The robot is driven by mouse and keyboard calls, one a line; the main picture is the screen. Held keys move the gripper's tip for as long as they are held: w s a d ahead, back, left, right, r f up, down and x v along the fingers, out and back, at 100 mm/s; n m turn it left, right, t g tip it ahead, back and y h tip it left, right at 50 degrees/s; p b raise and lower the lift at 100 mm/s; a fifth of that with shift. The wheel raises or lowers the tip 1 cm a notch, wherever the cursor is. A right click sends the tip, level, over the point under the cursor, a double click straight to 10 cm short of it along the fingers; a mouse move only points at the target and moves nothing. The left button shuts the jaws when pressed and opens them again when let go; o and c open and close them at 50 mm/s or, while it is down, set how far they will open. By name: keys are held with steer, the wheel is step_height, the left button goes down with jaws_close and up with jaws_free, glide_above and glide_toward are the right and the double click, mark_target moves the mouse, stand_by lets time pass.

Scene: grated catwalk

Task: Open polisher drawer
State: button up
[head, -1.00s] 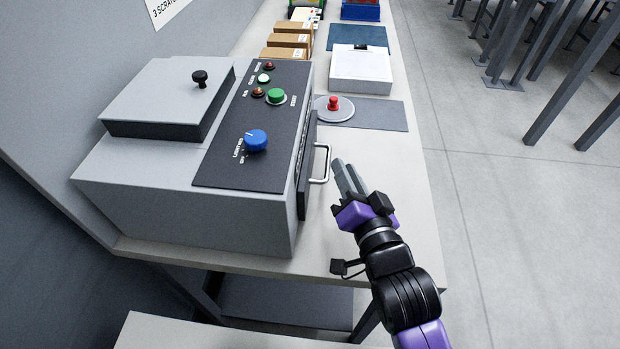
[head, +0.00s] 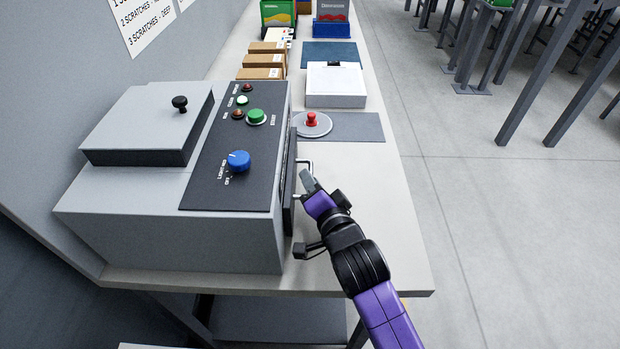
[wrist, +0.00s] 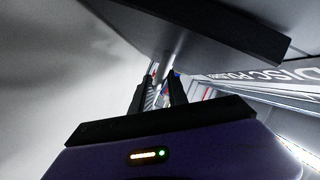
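The polisher is a grey box (head: 180,235) on the bench in the head view, with a dark control panel on top. Its drawer has a dark front (head: 288,190) on the right side, close against the body, with a metal bar handle (head: 307,162). My gripper (head: 308,180) is at the handle, its fingertips overlapping the near part of it in the picture. In the wrist view the two fingers (wrist: 160,90) stand apart with a narrow gap between them. The polisher's lettered side (wrist: 280,77) shows at the right there.
A red button on a round base (head: 312,120) sits on a grey mat beyond the handle. A white box (head: 335,88), cardboard boxes (head: 265,60) and bins stand farther back. The bench top (head: 375,220) right of my gripper is clear.

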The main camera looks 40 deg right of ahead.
steer(key=shift+w+d, duration=0.2)
steer(key=shift+w, duration=0.2)
steer(key=shift+c, duration=0.4)
steer(key=shift+f, duration=0.1)
jaws_close()
stand_by(0.7)
